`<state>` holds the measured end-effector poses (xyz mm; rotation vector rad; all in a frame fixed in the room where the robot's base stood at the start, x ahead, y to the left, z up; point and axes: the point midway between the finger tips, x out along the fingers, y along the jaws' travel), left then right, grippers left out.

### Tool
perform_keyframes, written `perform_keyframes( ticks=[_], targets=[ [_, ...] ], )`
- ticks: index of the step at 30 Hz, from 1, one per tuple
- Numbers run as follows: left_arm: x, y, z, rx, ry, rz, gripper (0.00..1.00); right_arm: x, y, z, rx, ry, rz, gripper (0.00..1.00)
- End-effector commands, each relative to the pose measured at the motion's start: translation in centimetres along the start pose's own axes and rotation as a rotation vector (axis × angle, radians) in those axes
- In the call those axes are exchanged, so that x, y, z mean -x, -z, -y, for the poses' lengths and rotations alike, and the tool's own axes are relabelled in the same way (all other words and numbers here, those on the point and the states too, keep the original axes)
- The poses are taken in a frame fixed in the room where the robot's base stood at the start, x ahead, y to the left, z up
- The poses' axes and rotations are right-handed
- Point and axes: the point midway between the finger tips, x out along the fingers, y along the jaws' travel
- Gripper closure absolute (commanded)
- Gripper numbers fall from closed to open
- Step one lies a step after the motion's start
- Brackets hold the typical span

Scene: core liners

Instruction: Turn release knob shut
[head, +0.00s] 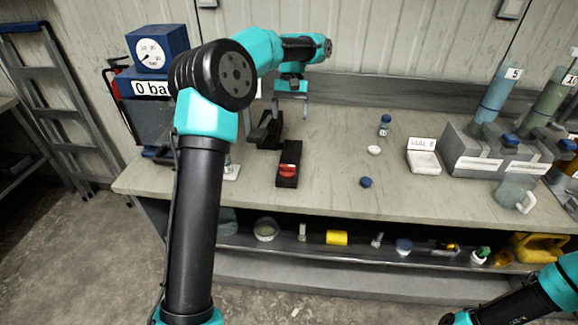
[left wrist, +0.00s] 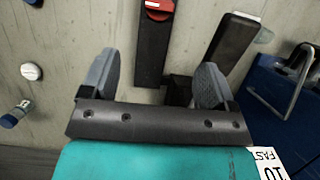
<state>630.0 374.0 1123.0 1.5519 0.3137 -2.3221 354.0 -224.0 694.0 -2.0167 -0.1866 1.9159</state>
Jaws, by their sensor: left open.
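The red release knob (head: 287,170) sits on the near part of a black block (head: 290,152) lying on the workbench. In the left wrist view the knob (left wrist: 158,6) is cut by the top edge. My left gripper (head: 291,112) is open and empty, above the bench behind the block. In the left wrist view its two fingers (left wrist: 159,68) stand apart, with the black block (left wrist: 154,52) seen between them and the knob beyond their tips. Nothing visible touches the knob.
A black lever-like part (head: 266,130) stands close left of the block. A blue gauge box (head: 158,48) is at the left. A blue cap (head: 366,182), a white cap (head: 374,150) and a small vial (head: 384,125) lie right. A grey tube rack (head: 500,150) stands farther right.

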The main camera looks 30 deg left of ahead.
Motion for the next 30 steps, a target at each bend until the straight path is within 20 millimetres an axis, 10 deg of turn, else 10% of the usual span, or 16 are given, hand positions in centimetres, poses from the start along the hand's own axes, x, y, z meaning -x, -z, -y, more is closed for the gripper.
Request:
perform_keyframes(
  ticks=[30],
  targets=[
    [-15.1, 0.0, 0.1, 0.0, 0.001, 0.003, 0.19, 0.0, 0.0, 0.0, 0.0, 0.0, 0.0, 0.57]
  ],
)
